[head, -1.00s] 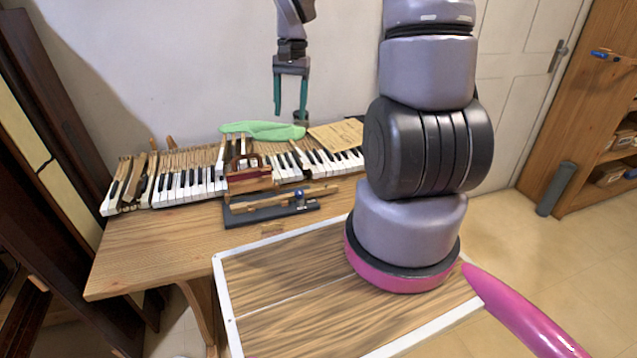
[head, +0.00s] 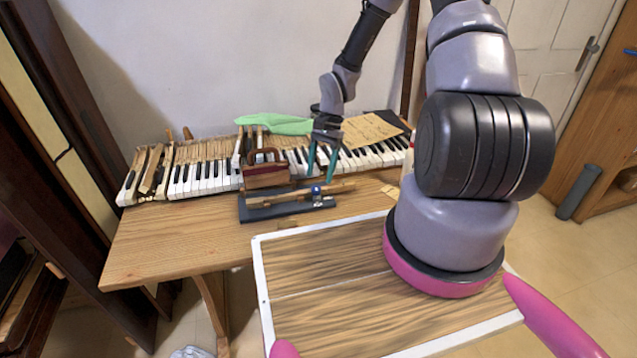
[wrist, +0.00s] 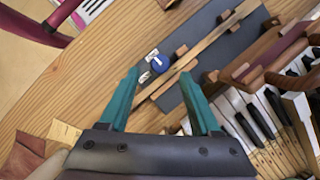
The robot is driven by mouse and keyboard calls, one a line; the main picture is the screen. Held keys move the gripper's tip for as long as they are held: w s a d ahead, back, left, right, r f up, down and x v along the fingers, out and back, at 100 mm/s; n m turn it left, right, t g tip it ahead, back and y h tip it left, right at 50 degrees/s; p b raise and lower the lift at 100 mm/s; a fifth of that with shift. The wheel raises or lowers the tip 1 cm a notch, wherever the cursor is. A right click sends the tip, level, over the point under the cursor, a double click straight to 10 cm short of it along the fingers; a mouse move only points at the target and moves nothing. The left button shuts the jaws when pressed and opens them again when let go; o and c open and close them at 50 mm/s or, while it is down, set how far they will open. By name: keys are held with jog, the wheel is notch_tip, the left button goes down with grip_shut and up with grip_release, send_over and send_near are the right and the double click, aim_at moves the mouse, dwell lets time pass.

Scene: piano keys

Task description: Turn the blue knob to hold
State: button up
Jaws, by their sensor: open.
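The blue knob (head: 316,189) sits at the right end of a dark base board (head: 262,211) on the wooden table. In the wrist view the blue knob (wrist: 160,64) shows ahead of my fingertips, beside a long wooden stick, with small white labels (wrist: 145,76) next to it that are too small to read. My gripper (head: 320,178) has green fingers and is open and empty, just above and behind the knob in the head view. In the wrist view my gripper (wrist: 162,80) has its two fingers spread, with the stick crossing between them below. The fingers do not appear to touch the knob.
A wooden key model (head: 266,172) stands on the base board, left of the knob. A row of piano keys (head: 205,176) runs behind it. A green cloth (head: 270,124) and a paper sheet (head: 370,130) lie at the back. The table front (head: 165,240) is clear.

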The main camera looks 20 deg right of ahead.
aim_at(317, 188)
jog(key=shift+x, duration=1.9)
grip_shut()
